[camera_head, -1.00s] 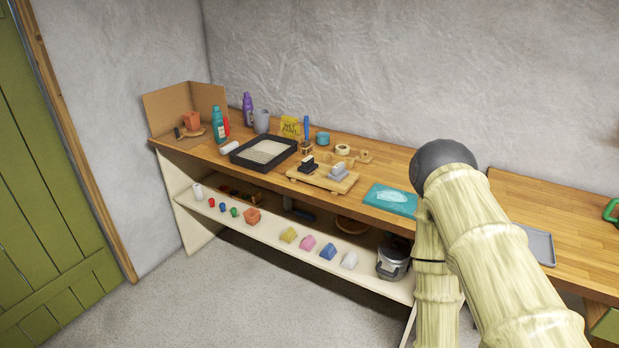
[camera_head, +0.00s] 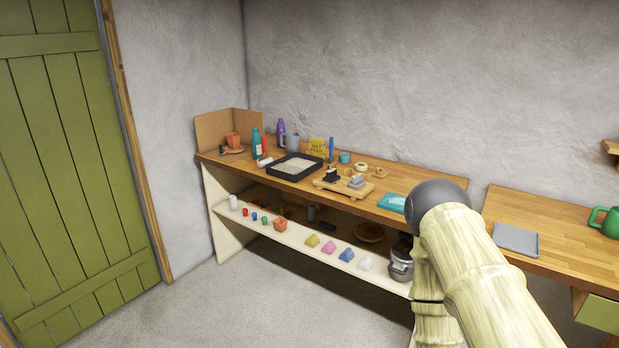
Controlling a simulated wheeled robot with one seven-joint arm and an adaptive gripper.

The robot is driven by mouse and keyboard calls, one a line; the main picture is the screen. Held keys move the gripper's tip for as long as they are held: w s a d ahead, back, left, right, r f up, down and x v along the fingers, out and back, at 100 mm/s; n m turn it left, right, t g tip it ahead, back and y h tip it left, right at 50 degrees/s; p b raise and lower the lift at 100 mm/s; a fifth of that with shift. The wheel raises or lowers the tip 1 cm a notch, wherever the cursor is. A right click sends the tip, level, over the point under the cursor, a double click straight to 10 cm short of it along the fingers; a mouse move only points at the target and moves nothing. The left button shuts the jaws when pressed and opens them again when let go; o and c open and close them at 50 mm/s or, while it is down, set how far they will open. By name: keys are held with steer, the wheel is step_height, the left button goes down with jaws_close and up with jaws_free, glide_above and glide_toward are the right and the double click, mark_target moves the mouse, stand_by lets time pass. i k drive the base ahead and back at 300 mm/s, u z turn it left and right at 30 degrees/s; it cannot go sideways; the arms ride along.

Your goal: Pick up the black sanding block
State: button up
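A small black block (camera_head: 331,175), which looks like the black sanding block, sits on a low wooden stand (camera_head: 326,187) on the workbench. A grey block (camera_head: 357,182) sits beside it on the right of the same stand. My arm crosses the lower right of the head view, well to the right of the stand. My gripper is not in view, so its state does not show.
A black-rimmed tray (camera_head: 270,170) is left of the stand, with bottles and a cardboard screen (camera_head: 212,132) beyond. A teal pack (camera_head: 391,202) lies to the right. The shelf below (camera_head: 300,241) holds several small objects. Floor in front (camera_head: 240,300) is clear.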

mark_target(331, 177)
steer(key=u, duration=0.75)
steer(key=i, duration=1.05)
steer(key=u, duration=0.45)
steer(key=i, duration=1.1)
steer(key=z, duration=1.15)
steer(key=i, duration=0.7)
steer(key=z, duration=0.75)
